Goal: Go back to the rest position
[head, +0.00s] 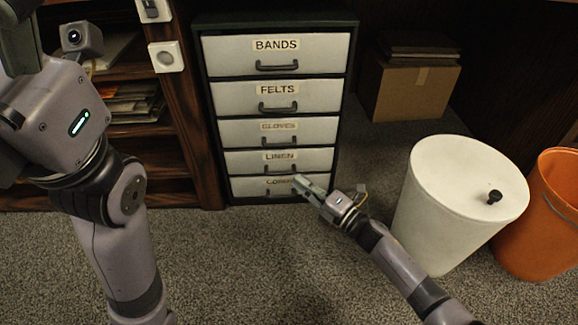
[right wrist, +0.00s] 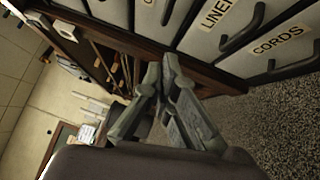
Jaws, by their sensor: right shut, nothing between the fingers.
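My right gripper (head: 303,186) is shut and empty, held in front of the lowest drawers of the cabinet (head: 354,60). In the head view it covers part of the bottom drawer's label. In the right wrist view its fingers (right wrist: 168,70) meet at the tips, with the drawers labelled LINEN and CORDS beyond. Whether it touches the cabinet I cannot tell. My left arm (head: 110,200) stands at the left of the head view; its fingers are outside the picture.
The drawers labelled BANDS (head: 230,55), FELTS (head: 225,97), GLOVES and LINEN look closed. A white lidded bin (head: 450,190) stands close beside my right forearm, with an orange bin (head: 545,230) right of it. A cardboard box (head: 405,92) is behind. Carpet (head: 250,265) in front is clear.

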